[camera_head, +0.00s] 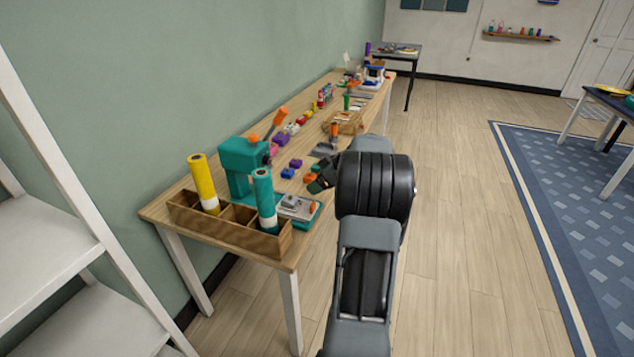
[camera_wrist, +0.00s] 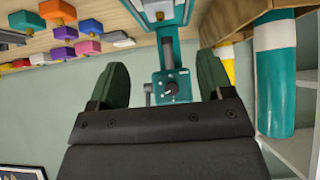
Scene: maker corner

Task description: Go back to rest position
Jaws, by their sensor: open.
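My gripper (camera_head: 322,180) reaches out over the right edge of the long wooden table (camera_head: 160,212) in the head view, near the teal press. In the wrist view my gripper (camera_wrist: 165,85) shows two dark green fingers spread apart with nothing held between them. The teal press (camera_head: 240,165) stands on the table, and part of it shows beyond the fingers in the wrist view (camera_wrist: 172,85). My forearm hides part of the table's right edge.
A wooden divided box (camera_head: 240,236) holds a yellow tube (camera_head: 203,182) and a teal tube (camera_head: 264,195) at the near table end. Small coloured blocks (camera_head: 288,173) lie beside the press. A white shelf (camera_head: 70,262) stands at left. Wooden floor (camera_head: 460,240) is clear at right.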

